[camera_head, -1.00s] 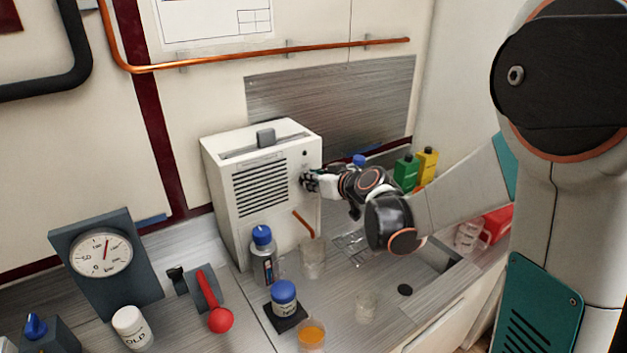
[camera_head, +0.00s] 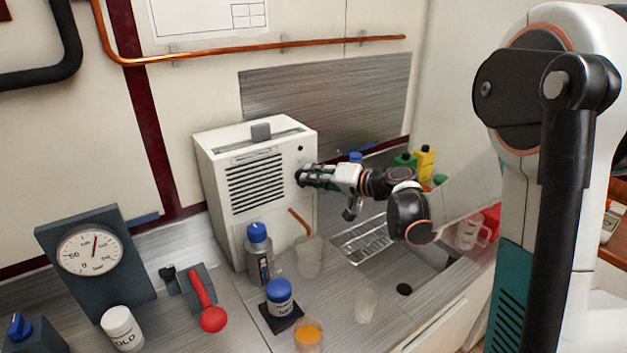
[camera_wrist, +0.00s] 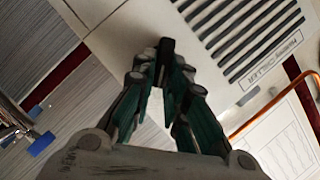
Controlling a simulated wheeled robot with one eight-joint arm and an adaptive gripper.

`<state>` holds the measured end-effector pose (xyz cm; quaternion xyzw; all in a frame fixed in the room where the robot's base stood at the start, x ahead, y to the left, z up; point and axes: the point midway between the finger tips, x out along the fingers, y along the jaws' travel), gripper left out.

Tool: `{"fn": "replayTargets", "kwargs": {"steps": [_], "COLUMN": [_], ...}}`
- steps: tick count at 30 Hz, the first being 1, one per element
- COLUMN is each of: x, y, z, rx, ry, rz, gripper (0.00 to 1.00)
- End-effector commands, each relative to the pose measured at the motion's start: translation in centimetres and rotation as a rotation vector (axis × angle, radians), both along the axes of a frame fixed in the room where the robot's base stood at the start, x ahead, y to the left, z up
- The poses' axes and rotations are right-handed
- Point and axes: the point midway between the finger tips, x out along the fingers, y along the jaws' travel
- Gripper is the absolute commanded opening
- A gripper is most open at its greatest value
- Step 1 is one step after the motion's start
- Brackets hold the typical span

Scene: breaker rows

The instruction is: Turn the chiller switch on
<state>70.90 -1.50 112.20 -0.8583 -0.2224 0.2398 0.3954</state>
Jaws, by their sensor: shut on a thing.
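The chiller (camera_head: 257,190) is a white box with a black slotted vent, standing on the counter against the back wall. Its label and vent (camera_wrist: 248,40) show in the wrist view. My gripper (camera_head: 301,177) is at the right part of the chiller's front face, right of the vent. In the wrist view my gripper (camera_wrist: 164,62) is closed around a small black switch (camera_wrist: 166,46) on the white panel. The fingers cover most of the switch, and its exact setting cannot be read.
A blue-capped bottle (camera_head: 259,254), a clear beaker (camera_head: 308,257) and a blue-lidded jar (camera_head: 280,298) stand before the chiller. A wire rack (camera_head: 366,241) lies below my arm. A gauge (camera_head: 92,252) and a red-knobbed lever (camera_head: 205,303) are at left. A copper pipe crosses the wall above.

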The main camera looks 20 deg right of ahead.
Motion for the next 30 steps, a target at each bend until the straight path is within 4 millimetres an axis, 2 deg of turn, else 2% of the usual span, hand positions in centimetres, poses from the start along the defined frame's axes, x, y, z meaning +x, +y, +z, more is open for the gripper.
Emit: {"fn": "replayTargets", "kwargs": {"steps": [15, 30], "x": [0.16, 0.15], "y": [-0.24, -0.23], "z": [-1.1, -1.27], "rx": [0.433, 0.636], "ry": [0.142, 0.208], "rz": [0.002, 0.004], "gripper": [0.0, 0.0]}}
